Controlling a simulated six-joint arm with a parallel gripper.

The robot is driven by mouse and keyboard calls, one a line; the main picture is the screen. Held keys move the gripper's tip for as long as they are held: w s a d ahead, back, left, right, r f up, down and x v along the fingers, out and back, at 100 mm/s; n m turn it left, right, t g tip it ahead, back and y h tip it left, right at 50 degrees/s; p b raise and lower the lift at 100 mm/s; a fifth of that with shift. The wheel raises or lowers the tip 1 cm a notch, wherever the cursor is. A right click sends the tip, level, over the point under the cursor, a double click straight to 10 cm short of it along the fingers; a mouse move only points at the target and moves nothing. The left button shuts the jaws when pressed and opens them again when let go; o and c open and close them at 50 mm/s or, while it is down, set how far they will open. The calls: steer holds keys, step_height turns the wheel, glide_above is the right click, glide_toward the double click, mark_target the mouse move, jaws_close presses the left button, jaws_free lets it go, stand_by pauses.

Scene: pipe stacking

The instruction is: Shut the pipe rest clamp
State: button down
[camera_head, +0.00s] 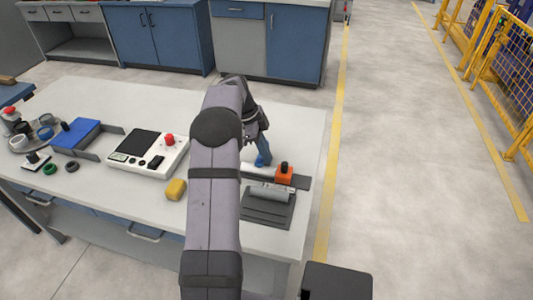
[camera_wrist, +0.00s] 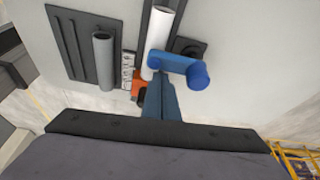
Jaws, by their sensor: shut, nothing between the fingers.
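A white pipe (camera_wrist: 160,28) lies in a dark channel in the wrist view; part of it shows in the head view (camera_head: 258,170). A blue clamp arm with a rounded end (camera_wrist: 185,67) lies across the pipe near its lower end in the wrist view. I cannot tell whether it is fully down. My gripper (camera_wrist: 161,80) is shut and empty, its blue-grey fingertips right beside the blue arm, perhaps touching it. In the head view my gripper (camera_head: 263,160) points down behind the orange block (camera_head: 285,174), and the blue arm cannot be told apart from it.
A grey pipe (camera_wrist: 103,50) lies on a dark ribbed tray (camera_wrist: 66,40) beside the white pipe. The orange block carries a black knob.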

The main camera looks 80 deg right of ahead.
mark_target(259, 159)
steer(key=shift+r, duration=0.15)
steer(key=shift+b+v, duration=0.4)
steer(key=shift+v, duration=3.1)
steer(key=w+a+r+n+t+p, duration=0.2)
steer(key=w+a+n+p, duration=0.1)
steer(key=w+a+n, duration=1.65)
steer(key=w+a+f+n+t+p, duration=0.1)
steer(key=w+a+n, duration=0.1)
steer(key=a, duration=0.7)
steer(key=w+a+n, duration=0.1)
steer(key=a+n, duration=0.2)
steer(key=a, duration=0.6)
steer(key=s+a+f+n+p, duration=0.1)
steer(key=s+a+f+n, duration=0.1)
steer(key=s+a+n, duration=0.45)
steer(key=s+a+f+n+p, duration=0.15)
steer(key=a+n, duration=0.25)
steer(key=a, duration=0.5)
step_height(259, 159, down, 39)
steer(key=b, duration=4)
steer(key=shift+s+f+t, duration=0.15)
steer(key=shift+s+t, duration=0.25)
steer(key=shift+s, duration=0.05)
